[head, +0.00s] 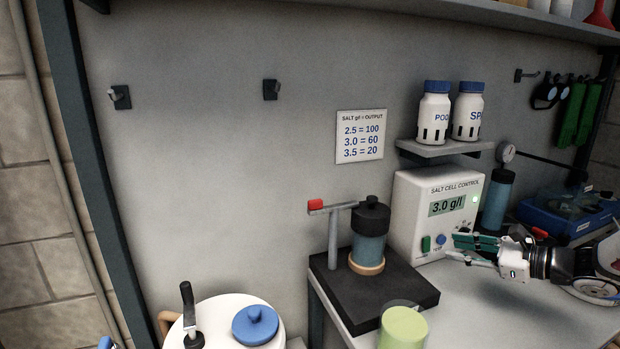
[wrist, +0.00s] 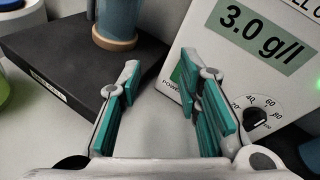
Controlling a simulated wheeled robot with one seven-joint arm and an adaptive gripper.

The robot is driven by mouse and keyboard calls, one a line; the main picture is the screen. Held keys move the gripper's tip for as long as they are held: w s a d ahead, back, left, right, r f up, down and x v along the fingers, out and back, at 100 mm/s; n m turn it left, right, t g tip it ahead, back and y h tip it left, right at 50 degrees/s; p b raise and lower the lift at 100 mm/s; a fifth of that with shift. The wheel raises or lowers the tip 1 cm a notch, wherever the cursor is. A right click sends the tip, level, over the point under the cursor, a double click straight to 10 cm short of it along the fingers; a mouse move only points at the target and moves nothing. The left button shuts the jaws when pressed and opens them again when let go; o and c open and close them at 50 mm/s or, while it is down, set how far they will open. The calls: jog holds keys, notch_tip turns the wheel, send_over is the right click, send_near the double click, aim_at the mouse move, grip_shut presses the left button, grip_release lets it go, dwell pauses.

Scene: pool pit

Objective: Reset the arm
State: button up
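My gripper (head: 456,248) is at the right in the head view, reaching left over the grey bench in front of the white salt cell control box (head: 409,205). In the wrist view my gripper (wrist: 162,78) has its two teal-padded fingers apart with nothing between them. The control box (wrist: 205,50) fills the upper right there, its display reading 3.0 g/l. The fingertips are close to the box's lower front, by the power button; I cannot tell whether they touch it. The box's dial (wrist: 256,118) shows right of the fingers.
A black platform (head: 400,292) with a dark-lidded cylinder (head: 371,222) and red-tipped lever (head: 316,205) stands left of my gripper. A green cup (head: 402,328) is in front. A shelf (head: 445,149) with two bottles hangs above the box. The bench front (head: 500,315) is clear.

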jog(key=s+a+r+n+g+h+p, duration=0.1)
jog(key=s+a+r+n+g, duration=0.3)
jog(key=s+a+n, duration=0.35)
jog(key=s+a+r+n+g+h+p, duration=0.15)
jog(key=s+a+r+n+g, duration=0.3)
jog(key=s+a, duration=0.45)
jog(key=s+r+n+h, duration=0.2)
jog(key=s+n+h, duration=0.2)
jog(key=s, duration=0.6)
jog(key=s+r+n+t+h+p, duration=0.1)
jog(key=s+r+n+h, duration=0.1)
jog(key=s+n, duration=0.5)
jog(key=shift+s+r+n+h, duration=0.4)
jog(key=shift+s+h, duration=0.45)
jog(key=shift+s, duration=0.6)
jog(key=shift+t, duration=0.25)
